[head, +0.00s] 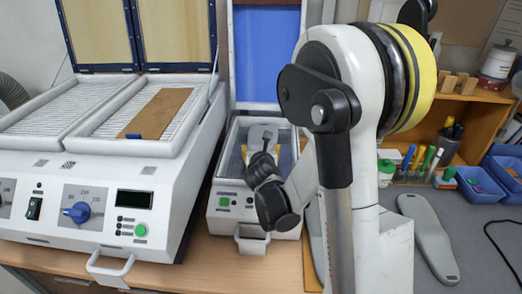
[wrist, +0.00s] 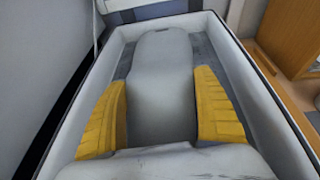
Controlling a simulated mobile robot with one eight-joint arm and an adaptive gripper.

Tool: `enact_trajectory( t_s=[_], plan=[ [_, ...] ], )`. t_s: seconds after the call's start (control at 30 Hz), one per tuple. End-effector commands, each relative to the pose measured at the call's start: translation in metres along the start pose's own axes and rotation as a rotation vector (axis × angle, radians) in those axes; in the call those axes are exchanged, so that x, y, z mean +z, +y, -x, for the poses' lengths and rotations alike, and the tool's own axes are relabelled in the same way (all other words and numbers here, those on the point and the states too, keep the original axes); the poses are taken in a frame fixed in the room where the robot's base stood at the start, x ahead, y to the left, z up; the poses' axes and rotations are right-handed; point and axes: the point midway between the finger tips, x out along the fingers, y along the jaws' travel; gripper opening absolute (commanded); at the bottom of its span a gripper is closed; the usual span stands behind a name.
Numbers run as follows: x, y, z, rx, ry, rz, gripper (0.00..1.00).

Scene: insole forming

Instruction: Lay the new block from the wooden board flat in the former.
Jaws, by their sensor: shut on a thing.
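The grey block (wrist: 162,58) lies lengthwise inside the former (wrist: 268,103) in the wrist view, with its rounded far end near the far wall. My gripper (wrist: 162,98) is shut on it, one yellow finger on each side. The block looks about level, but I cannot tell whether it rests on the floor of the former. In the head view the former (head: 223,201) stands with its blue lid (head: 267,55) open, and the block (head: 262,132) shows partly behind my wrist.
A white heating machine (head: 150,215) with its lids open stands left of the former, a brown sheet (head: 160,112) on its right grid. A grey insole-shaped piece (head: 428,238) lies on the grey mat at right. Pens (head: 420,160) and blue bins (head: 485,185) stand behind it.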

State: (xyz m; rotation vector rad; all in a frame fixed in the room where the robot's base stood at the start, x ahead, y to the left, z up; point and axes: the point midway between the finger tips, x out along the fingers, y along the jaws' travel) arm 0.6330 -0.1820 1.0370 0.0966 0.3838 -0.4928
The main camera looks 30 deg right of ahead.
Motion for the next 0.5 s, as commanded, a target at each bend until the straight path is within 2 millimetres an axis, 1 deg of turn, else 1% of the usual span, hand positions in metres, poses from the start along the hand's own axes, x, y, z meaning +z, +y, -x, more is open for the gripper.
enact_trajectory(
  t_s=[0.5],
  plan=[
    [-0.0102,-0.0009,-0.0027,-0.003,0.003,0.001,0.38]
  ],
)
